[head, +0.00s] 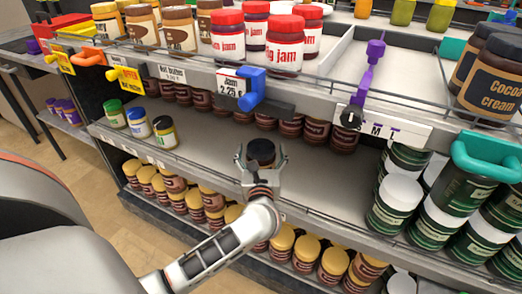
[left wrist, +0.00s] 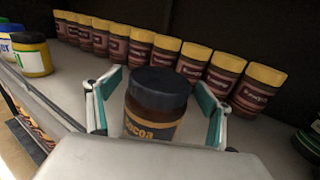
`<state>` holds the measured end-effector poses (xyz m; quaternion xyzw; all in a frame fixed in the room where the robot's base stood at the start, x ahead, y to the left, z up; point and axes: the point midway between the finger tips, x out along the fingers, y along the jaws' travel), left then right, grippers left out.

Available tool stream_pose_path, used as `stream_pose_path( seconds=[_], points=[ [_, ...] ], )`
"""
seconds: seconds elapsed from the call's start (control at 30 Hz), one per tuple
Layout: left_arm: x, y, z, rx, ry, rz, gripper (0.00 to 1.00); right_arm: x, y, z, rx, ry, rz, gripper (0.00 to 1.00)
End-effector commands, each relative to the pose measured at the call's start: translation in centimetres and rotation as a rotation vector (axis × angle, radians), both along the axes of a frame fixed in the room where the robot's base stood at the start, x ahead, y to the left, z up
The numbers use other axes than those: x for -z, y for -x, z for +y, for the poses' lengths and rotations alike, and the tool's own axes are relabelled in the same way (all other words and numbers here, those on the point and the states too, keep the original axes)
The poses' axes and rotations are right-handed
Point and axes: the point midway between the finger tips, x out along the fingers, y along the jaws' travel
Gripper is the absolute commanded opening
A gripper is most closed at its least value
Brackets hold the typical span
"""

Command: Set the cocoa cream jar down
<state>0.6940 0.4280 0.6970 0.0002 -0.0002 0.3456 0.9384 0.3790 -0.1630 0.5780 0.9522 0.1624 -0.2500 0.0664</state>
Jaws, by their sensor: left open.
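The cocoa cream jar (head: 261,151) has a black lid and stands upright at the middle shelf, near its front. In the left wrist view the jar (left wrist: 156,108) shows brown contents and a dark label reading "Cocoa"; its base is hidden. My left gripper (head: 262,162) is open around the jar. In the left wrist view its teal-padded fingers (left wrist: 160,104) are on both sides of the jar, with gaps visible between pads and jar. Whether the base rests on the shelf cannot be seen. My right gripper is not in view.
Yellow-lidded jars (left wrist: 166,52) stand in a row behind the jar. Small jars with coloured lids (head: 138,122) stand to the left. White-lidded green jars (head: 396,202) stand to the right. The middle shelf (head: 215,140) has bare room beside the jar. Other cocoa cream jars (head: 490,85) stand above right.

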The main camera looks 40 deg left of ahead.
Motion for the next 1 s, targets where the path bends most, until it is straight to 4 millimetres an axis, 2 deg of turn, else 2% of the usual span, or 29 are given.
stream_pose_path(
  seconds=[0.07, 0.17, 0.4, 0.6, 0.83, 0.93, 1.0],
  points=[
    [-0.7, 0.0, 0.0, 0.000, 0.000, -0.004, 0.80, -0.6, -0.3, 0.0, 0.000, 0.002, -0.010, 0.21],
    [-0.4, 0.9, -0.9, 0.002, 0.002, -0.001, 0.80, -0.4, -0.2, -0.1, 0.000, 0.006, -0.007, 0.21],
    [-0.4, 4.6, -4.0, 0.001, 0.004, -0.002, 0.80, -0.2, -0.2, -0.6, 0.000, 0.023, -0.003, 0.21],
    [-0.3, 7.4, -6.3, 0.000, 0.002, 0.001, 0.80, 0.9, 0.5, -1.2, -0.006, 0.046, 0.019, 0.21],
    [-0.3, 9.0, -7.7, 0.003, -0.009, 0.002, 0.80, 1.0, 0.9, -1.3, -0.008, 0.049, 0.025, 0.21],
    [-1.1, 9.7, -8.2, 0.029, -0.105, 0.022, 0.80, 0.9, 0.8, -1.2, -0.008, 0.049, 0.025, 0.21],
    [-2.4, 10.4, -9.1, 0.071, -0.262, 0.055, 0.80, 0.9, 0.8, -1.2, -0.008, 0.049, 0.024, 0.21]
  ],
)
